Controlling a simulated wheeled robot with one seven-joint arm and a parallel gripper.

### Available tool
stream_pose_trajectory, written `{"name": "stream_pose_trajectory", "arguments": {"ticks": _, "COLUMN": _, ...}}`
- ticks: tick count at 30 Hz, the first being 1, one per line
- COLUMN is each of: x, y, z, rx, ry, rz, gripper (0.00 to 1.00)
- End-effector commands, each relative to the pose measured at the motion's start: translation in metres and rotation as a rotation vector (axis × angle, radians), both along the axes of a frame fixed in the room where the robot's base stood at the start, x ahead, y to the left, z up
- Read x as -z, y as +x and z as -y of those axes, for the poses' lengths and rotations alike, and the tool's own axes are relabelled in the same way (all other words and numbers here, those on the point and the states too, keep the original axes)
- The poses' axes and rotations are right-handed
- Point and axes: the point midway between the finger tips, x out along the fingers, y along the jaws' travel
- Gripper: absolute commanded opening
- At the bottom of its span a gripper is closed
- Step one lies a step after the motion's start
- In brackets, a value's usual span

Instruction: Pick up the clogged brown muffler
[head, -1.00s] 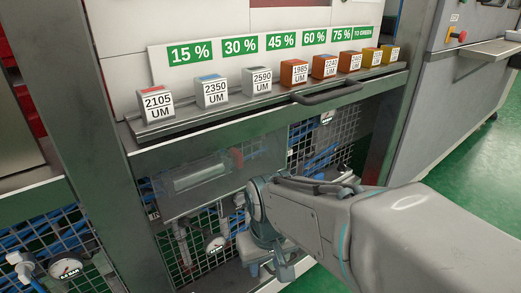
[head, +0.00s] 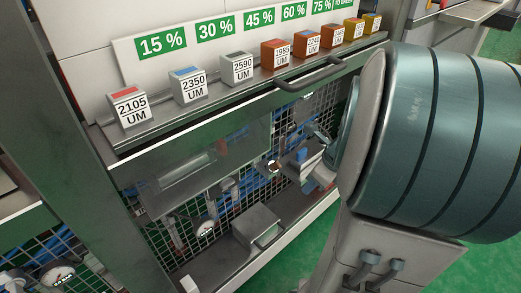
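I cannot make out a brown muffler in the head view. The mesh-fronted space under the shelf, with its pipes and fittings, is dim and partly covered by my arm. My arm fills the right side of the picture. What looks like my gripper (head: 300,157) shows small and partly hidden just left of my arm, in front of the mesh. Its fingers are too small to tell whether they are open or shut, or whether they hold anything.
Several labelled blocks stand on the shelf (head: 225,108), among them the 2105 UM block (head: 129,107). A bar handle (head: 310,75) sticks out from the shelf front. Green floor (head: 330,235) lies at lower right.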

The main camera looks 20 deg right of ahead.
Motion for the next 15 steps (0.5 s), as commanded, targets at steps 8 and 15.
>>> {"name": "stream_pose_trajectory", "arguments": {"ticks": 8, "x": 0.001, "y": 0.016, "z": 0.010, "rx": 0.167, "ry": 0.049, "rz": -0.004, "gripper": 0.36}}
{"name": "stream_pose_trajectory", "arguments": {"ticks": 15, "x": 0.003, "y": 0.065, "z": -0.009, "rx": 0.160, "ry": 0.048, "rz": -0.004, "gripper": 0.36}}
